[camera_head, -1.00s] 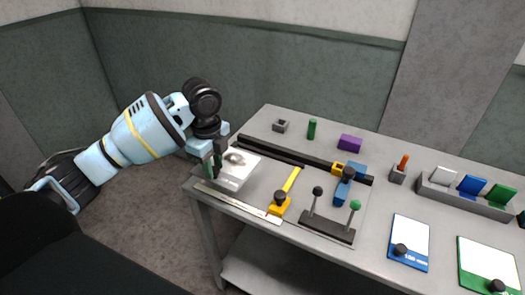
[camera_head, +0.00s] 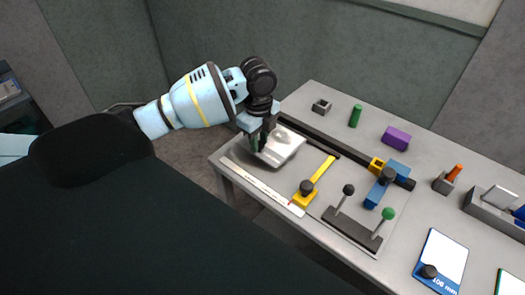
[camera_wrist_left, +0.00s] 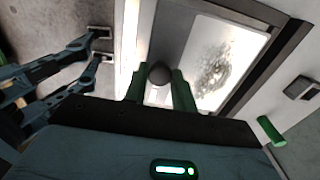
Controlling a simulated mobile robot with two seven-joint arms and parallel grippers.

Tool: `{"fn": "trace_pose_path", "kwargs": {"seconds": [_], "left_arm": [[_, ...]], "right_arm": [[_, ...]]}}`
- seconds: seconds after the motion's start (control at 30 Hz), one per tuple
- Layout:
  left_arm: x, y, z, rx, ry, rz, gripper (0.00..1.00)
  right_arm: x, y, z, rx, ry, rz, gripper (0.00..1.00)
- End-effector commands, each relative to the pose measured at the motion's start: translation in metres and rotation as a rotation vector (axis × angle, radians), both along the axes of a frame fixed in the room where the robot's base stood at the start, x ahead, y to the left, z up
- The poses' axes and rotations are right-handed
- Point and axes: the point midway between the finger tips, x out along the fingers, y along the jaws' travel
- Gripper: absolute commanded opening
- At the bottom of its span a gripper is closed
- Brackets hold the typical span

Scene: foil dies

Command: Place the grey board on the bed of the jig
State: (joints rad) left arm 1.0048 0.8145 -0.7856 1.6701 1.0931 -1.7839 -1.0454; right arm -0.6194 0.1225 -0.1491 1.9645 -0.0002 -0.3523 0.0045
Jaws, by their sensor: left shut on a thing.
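The grey board (camera_head: 284,150) is a pale, shiny plate at the left end of the jig's light bed (camera_head: 335,205). It also fills the upper right of the left wrist view (camera_wrist_left: 232,50). My left gripper (camera_head: 260,143) is at the board's left edge. In the left wrist view its green fingers (camera_wrist_left: 158,88) are shut on a dark round knob (camera_wrist_left: 160,72) at the board's edge. The board lies close along the dark fence bar (camera_head: 330,143). I cannot tell whether it touches the bed or hangs just above it. My right gripper is not in view.
A yellow stop (camera_head: 318,176) with a black knob stands right of the board. Beyond are a blue clamp (camera_head: 382,187) and a lever block (camera_head: 352,229). A ruler strip (camera_head: 265,188) runs along the front. A green cylinder (camera_head: 355,116) and purple block (camera_head: 397,137) stand behind the fence.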

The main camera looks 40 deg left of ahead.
Motion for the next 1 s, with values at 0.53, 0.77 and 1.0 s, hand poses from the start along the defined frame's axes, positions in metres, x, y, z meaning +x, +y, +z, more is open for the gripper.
{"fn": "trace_pose_path", "kwargs": {"seconds": [0.53,0.77,1.0], "left_arm": [[0.001,0.000,-0.048,0.000,-0.004,0.000,0.00],[0.001,0.000,-0.049,0.000,-0.005,-0.001,0.00],[0.000,0.000,-0.050,0.001,-0.003,0.000,0.48]], "right_arm": [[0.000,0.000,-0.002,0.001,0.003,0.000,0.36],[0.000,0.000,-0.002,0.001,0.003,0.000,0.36],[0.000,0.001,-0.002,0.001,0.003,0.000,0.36]]}}
